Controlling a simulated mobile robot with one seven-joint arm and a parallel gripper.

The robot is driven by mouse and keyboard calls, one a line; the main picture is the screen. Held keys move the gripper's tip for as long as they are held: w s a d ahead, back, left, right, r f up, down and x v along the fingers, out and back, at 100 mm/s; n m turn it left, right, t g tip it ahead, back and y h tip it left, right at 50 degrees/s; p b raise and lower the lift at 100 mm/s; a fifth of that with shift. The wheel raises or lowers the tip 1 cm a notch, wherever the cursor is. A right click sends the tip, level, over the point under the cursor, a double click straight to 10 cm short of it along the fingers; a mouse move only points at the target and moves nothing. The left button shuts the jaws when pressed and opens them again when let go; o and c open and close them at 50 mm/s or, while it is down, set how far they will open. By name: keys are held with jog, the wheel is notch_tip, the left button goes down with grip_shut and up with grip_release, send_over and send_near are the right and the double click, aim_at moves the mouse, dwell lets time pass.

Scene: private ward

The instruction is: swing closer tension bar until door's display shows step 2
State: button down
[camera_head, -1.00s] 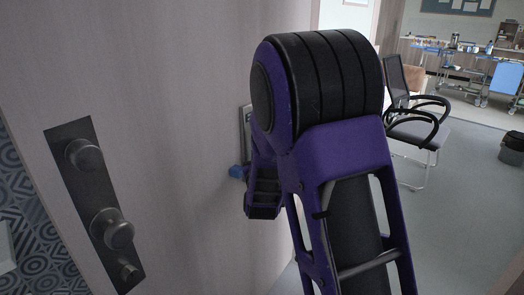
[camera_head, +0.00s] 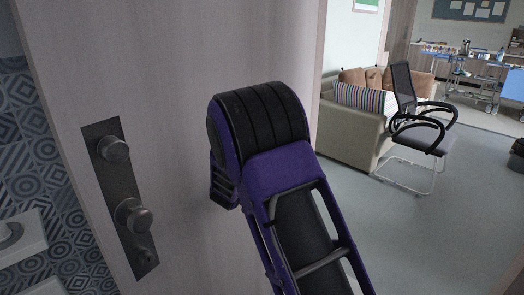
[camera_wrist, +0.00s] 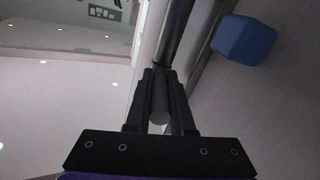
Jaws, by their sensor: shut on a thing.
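In the wrist view my gripper (camera_wrist: 160,78) has both black fingers closed around a dark, round bar (camera_wrist: 174,36). The bar runs up and slightly right from between the fingertips, and its rounded end shows between the fingers. A blue block (camera_wrist: 243,39) sits to the right of the bar, apart from the fingers. In the head view the pale wooden door (camera_head: 175,70) fills the left half. My arm hides the bar, the blue block and the fingertips there. No step number on a display is readable in either view.
A dark handle plate with round knobs (camera_head: 132,214) is on the door. Right of the door stand a beige sofa (camera_head: 352,135) and a black office chair (camera_head: 425,140). Grey floor (camera_head: 440,240) lies open at the lower right.

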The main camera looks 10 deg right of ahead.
jog(key=c, duration=0.8)
grip_release()
jog(key=shift+w, duration=0.1)
jog(key=p+v, duration=0.1)
jog(key=v, duration=1.6)
jog(key=shift+s, duration=0.2)
jog(key=shift+r, duration=0.1)
